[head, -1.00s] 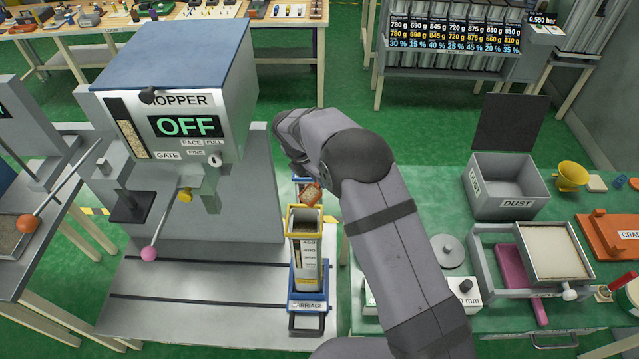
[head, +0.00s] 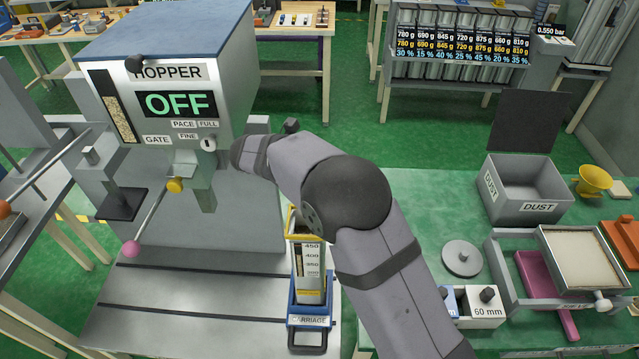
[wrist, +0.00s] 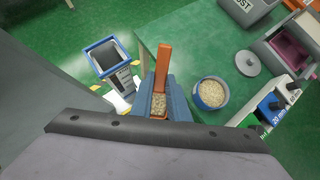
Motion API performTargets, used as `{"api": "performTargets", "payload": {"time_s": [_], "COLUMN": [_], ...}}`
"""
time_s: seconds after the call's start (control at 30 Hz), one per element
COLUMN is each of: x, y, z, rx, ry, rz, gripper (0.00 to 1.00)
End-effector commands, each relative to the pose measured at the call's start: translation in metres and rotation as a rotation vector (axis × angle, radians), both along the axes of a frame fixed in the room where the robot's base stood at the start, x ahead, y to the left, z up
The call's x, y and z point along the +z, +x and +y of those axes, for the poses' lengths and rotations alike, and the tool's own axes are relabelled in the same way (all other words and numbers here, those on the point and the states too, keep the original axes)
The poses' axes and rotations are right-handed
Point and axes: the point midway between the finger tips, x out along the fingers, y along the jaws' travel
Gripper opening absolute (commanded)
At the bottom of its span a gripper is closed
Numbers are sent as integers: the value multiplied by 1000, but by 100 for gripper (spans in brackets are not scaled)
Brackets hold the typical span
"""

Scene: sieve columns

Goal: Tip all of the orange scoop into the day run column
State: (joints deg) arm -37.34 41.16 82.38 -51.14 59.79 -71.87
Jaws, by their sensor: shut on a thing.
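The orange scoop (wrist: 163,62) shows in the wrist view with pale grains in its bowl. My gripper (wrist: 161,90) is shut on it, its blue-grey fingers on both sides; the head view hides the gripper behind my arm. A clear column with a yellow rim (head: 309,268) stands upright on the blue carriage (head: 309,314) in the head view, partly covered by my arm. In the wrist view, an open square column with a blue rim (wrist: 104,57) stands left of the scoop, apart from it. I cannot tell whether these are the same column; no day run label is readable.
The hopper (head: 165,105) reads OFF at the left. A round tub of grains (wrist: 210,94) stands right of the scoop. A round lid (head: 462,258), a DUST box (head: 525,190) and a sieve tray (head: 580,256) are on the green bench.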

Motion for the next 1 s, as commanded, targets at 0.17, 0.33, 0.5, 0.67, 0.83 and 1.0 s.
{"api": "performTargets", "payload": {"time_s": [0.17,0.33,0.5,0.67,0.83,1.0], "x": [-5,-4,-3,-1,1,3], "y": [-5,-10,-14,-17,-19,-19], "z": [6,10,14,16,18,18], "rx": [4,4,2,1,1,1], "ry": [-62,-127,-191,-236,-261,-268], "rz": [-72,-142,-211,-259,-287,-295], "gripper": [0,0,0,0,0,0]}}
